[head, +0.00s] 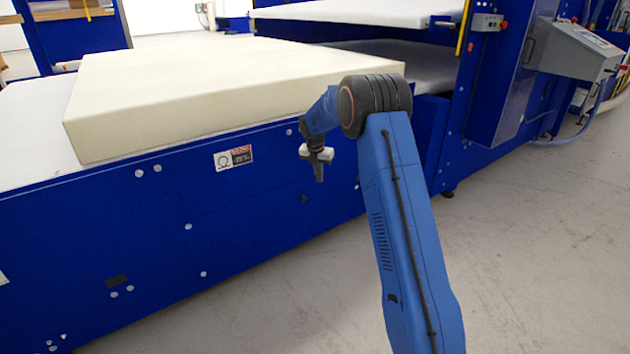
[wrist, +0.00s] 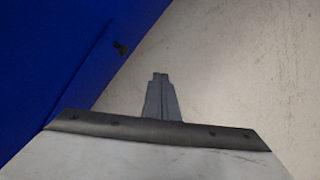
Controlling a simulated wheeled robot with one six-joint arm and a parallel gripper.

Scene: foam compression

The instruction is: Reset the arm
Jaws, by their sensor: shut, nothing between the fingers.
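My gripper (head: 319,176) hangs pointing down in front of the blue side panel of the machine, at the end of my blue arm. In the wrist view my gripper (wrist: 158,80) has its two fingers together, with nothing between them. Below it the wrist view shows grey floor and the lower part of the blue panel. My gripper is apart from the foam block and lower than its top.
A large cream foam block (head: 220,88) lies on the white bed (head: 28,120) of the blue machine (head: 130,235). A white upper platen (head: 360,12) is at the back. A control box (head: 575,48) stands at the right. The floor (head: 530,260) at right is clear.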

